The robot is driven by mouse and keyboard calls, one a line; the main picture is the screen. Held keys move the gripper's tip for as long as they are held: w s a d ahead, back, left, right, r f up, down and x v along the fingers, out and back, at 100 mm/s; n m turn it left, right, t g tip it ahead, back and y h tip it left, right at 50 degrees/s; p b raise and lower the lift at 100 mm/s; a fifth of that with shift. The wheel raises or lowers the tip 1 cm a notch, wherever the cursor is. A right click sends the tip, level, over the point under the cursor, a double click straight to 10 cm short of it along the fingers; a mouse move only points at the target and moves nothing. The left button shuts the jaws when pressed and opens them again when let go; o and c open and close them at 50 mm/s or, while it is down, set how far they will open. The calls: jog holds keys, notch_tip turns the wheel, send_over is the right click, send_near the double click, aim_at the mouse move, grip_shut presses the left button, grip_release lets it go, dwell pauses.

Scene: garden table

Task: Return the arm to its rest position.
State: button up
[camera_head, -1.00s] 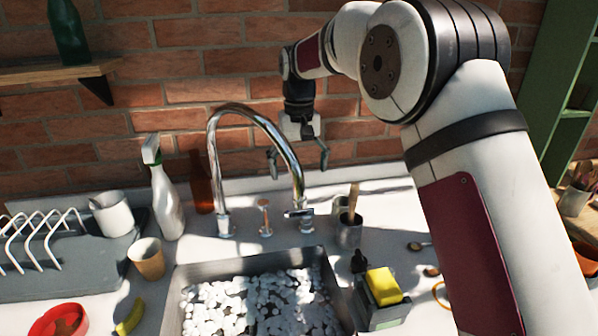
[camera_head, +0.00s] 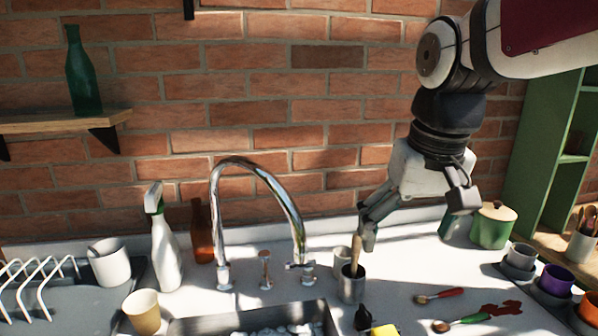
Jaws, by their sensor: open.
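My gripper (camera_head: 415,220) hangs from the arm on the right side of the view, in front of the brick wall. Its jaws are spread open and nothing shows between them. The left finger appears just above and right of a grey cup (camera_head: 351,286) that holds a wooden-handled tool (camera_head: 356,254); I cannot tell whether they touch. My arm comes in from the top right.
A chrome faucet (camera_head: 262,175) arches over the sink (camera_head: 255,322). A spray bottle (camera_head: 165,250), a brown bottle (camera_head: 202,235) and a tan cup (camera_head: 143,309) stand left. Red- and green-handled spoons, small pots and a green canister (camera_head: 492,230) are at right. A shelf (camera_head: 60,122) holds a green bottle (camera_head: 81,70).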

jog(key=s+d+f, duration=0.2)
jog(key=s+f, duration=0.1)
jog(key=s, duration=0.5)
jog(key=s+d+f+t, duration=0.1)
jog(key=s+d+f, duration=0.1)
jog(key=s, duration=0.5)
jog(key=shift+s+f+m+t, duration=0.3)
jog(key=shift+s+f+m, duration=0.1)
jog(key=shift+f, duration=0.25)
jog(key=shift+w, duration=0.1)
